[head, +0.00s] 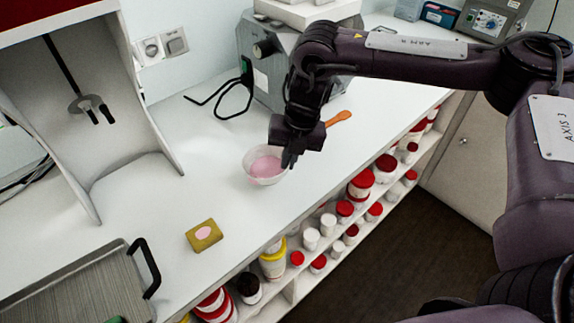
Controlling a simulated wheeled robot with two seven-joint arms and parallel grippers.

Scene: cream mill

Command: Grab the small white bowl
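The small white bowl (249,172) stands on the white worktop near its front edge, with something pink inside. My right gripper (289,160) comes down from above at the bowl's right rim, with its fingertips overlapping that rim in the picture. The fingers and wrist hide part of that side. I cannot tell whether the fingers are apart or pressed on the rim. My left gripper is not in view.
An orange handle (339,118) sticks out behind my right gripper. A grey machine (262,75) stands behind the bowl. A yellow sponge-like block (204,236) and a metal tray (85,283) lie to the left. Shelves with red-lidded jars (361,184) run below the worktop edge.

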